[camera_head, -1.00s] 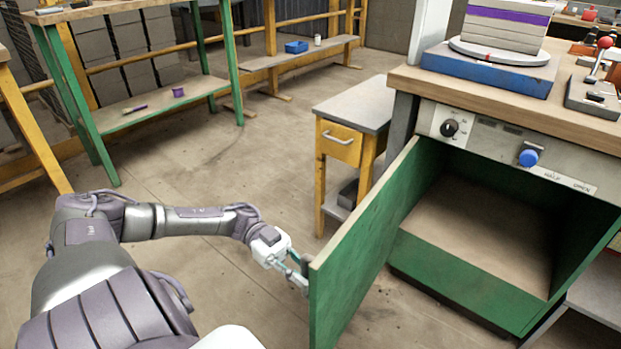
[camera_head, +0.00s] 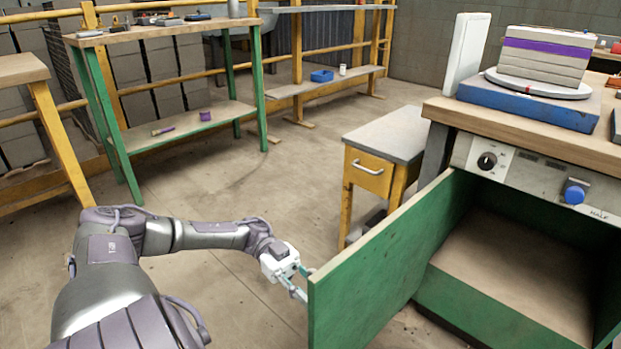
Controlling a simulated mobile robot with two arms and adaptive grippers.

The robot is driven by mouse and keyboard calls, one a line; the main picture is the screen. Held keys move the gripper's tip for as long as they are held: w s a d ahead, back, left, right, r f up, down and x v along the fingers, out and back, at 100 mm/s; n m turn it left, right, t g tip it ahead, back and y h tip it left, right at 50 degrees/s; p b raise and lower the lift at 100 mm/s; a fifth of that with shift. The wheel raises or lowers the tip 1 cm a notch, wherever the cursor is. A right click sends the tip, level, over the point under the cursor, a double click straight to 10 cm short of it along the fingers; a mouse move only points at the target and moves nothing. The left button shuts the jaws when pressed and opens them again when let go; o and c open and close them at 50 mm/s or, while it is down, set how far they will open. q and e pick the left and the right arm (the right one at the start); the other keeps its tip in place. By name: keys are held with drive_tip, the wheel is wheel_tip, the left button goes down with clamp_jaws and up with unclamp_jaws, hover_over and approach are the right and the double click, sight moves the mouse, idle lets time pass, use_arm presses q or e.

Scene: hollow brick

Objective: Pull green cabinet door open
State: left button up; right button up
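The green cabinet door (camera_head: 385,268) stands swung wide open toward me, hinged near the cabinet's left side. The inside of the green cabinet (camera_head: 515,265) under the workbench shows and looks empty. My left gripper (camera_head: 299,285) is at the door's free edge, on its outer side. The fingertips are partly hidden behind the door edge, so I cannot tell whether they are closed on anything. The door's handle is not visible. My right gripper is not in view.
A small yellow-legged drawer table (camera_head: 383,135) stands behind the door. The workbench top (camera_head: 470,114) holds a blue slab (camera_head: 530,102) with stacked bricks. A green-legged table (camera_head: 165,30) is at the back left. The floor left of the door is clear.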

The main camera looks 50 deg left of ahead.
use_arm(q)
drive_tip(key=shift+o, duration=0.4)
drive_tip(key=a, duration=1.2)
idle(0.3)
